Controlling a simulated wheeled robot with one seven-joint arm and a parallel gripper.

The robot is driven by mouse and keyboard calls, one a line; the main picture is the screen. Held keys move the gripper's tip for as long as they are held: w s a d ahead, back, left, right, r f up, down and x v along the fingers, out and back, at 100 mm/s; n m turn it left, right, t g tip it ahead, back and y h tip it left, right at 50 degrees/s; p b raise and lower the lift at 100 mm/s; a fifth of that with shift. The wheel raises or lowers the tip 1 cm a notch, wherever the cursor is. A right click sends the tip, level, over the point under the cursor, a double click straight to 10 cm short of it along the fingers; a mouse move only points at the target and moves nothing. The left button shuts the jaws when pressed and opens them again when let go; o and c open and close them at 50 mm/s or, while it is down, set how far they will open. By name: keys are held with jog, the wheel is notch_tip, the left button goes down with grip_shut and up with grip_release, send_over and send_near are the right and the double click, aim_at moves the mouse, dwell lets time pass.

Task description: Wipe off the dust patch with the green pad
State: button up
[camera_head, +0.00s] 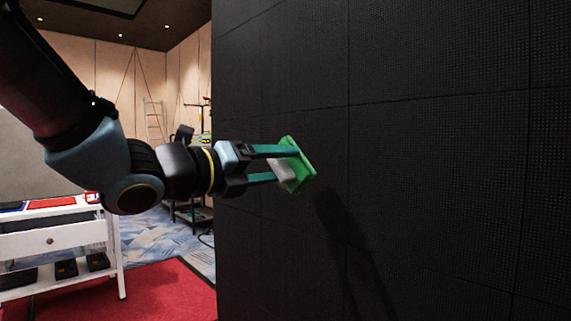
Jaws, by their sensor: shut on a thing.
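My gripper (284,166) reaches in from the left with its two teal fingers shut on the green pad (304,168). The pad has a pale grey block on its back, between the fingers. Its green face is turned right, toward the black video wall (430,150). The pad is close to the wall; I cannot tell whether it touches. A dark shadow of my arm falls on the wall below and right of the pad. I cannot make out a dust patch on the wall; it may be hidden or too faint.
The wall of black panels with thin seams fills the right side. At left stands a white cart (60,238) with a drawer and dark items on its lower shelf. A red carpet (150,290) lies in front of it. A ladder (154,120) stands at the back.

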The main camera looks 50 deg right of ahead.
aim_at(273, 166)
jog(key=shift+a, duration=0.2)
jog(key=shift+w+a, duration=0.1)
jog(key=shift+a, duration=1.35)
